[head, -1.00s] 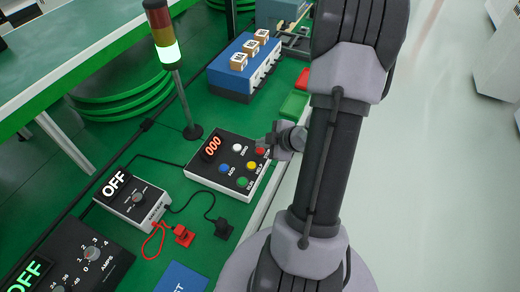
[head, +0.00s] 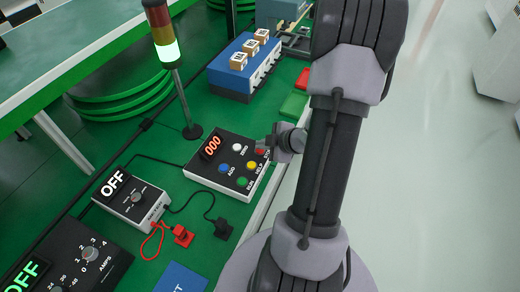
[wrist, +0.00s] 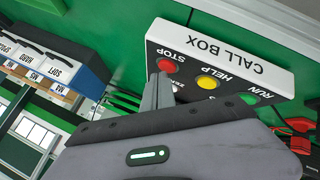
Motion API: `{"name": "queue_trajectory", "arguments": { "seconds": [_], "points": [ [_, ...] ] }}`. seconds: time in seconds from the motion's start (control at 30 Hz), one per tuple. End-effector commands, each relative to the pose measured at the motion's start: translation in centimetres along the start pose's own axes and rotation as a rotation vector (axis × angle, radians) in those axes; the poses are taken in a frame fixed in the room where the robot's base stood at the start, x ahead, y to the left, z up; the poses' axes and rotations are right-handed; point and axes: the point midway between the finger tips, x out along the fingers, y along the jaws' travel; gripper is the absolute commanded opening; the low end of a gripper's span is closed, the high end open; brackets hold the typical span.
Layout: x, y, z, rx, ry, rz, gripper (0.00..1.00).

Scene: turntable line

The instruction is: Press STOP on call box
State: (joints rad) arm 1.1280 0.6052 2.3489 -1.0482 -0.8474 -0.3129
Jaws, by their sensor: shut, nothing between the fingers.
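The call box (head: 207,177) is a white box with a dark face on the green bench in the head view. Its red STOP button (wrist: 166,65) shows in the wrist view, beside the yellow HELP button (wrist: 207,82) and the green RUN button (wrist: 250,98). My gripper (wrist: 161,76) is shut and empty, its fingertips right by the STOP button. I cannot tell whether they touch it. In the head view my gripper (head: 264,143) covers part of the STOP button (head: 259,151). The box's display (head: 211,147) reads 000.
A stack light (head: 163,35) stands behind the call box, its bottom segment lit whitish green. A blue block with small cartons (head: 229,78) is farther back. A power unit reading OFF (head: 132,203) and red and black plugs lie to the left and front. Open floor is at right.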

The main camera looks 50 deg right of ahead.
Motion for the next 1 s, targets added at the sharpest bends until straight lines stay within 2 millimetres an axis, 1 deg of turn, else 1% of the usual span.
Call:
{"name": "queue_trajectory", "arguments": {
  "seconds": [0.67, 1.0],
  "points": [
    [0.4, -0.3, 0.3, 0.0, 0.0, 0.0, 0.0],
    [-0.8, 0.6, -0.5, 0.0, 0.0, 0.0, 0.0]
  ]
}}
